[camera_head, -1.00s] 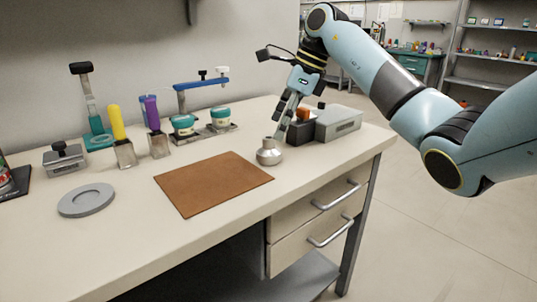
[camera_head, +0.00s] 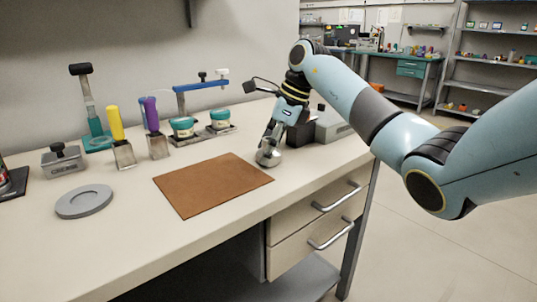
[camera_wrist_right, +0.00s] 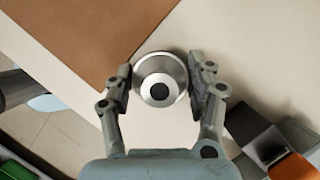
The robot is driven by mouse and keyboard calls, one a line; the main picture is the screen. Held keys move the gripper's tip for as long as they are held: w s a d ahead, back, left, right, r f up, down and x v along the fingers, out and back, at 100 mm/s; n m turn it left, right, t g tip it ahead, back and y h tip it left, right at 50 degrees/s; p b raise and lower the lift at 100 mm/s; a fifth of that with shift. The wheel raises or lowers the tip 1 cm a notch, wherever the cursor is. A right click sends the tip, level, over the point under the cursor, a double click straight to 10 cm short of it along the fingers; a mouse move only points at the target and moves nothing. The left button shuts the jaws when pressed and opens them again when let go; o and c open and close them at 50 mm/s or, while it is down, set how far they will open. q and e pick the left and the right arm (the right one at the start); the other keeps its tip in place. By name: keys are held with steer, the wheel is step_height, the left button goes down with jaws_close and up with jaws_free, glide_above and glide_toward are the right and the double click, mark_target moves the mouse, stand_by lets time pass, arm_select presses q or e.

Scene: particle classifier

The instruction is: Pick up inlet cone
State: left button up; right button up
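The inlet cone (camera_head: 270,158) is a silver metal cone with a dark hole in its top, standing on the table just right of the brown mat. In the right wrist view the cone (camera_wrist_right: 160,82) sits between the two fingers of my right gripper (camera_wrist_right: 162,82), seen from above. One finger is on each side, very close to its rim; firm contact cannot be made out. In the head view my right gripper (camera_head: 270,150) reaches down around the cone and hides part of it. The fingers are spread apart. My left gripper is not in view.
The brown mat (camera_head: 213,184) lies left of the cone. A dark box (camera_head: 300,132) and a grey box (camera_head: 334,126) stand close behind the right gripper. A grey ring-shaped disc (camera_head: 84,201) lies at left. Several tools stand along the back. The table's front right is clear.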

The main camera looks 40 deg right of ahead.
mark_target(266, 138)
steer(key=c, duration=0.7)
steer(key=shift+r, duration=0.1)
steer(key=shift+r, duration=0.5)
step_height(266, 138, up, 3)
steer(key=shift+f, duration=0.15)
steer(key=s+d+r+p, duration=0.1)
steer(key=s+d+r, duration=0.5)
steer(key=s, duration=0.3)
steer(key=shift+s+d+r+p, duration=0.2)
steer(key=shift+s+r+p, duration=0.2)
steer(key=shift+r, duration=0.2)
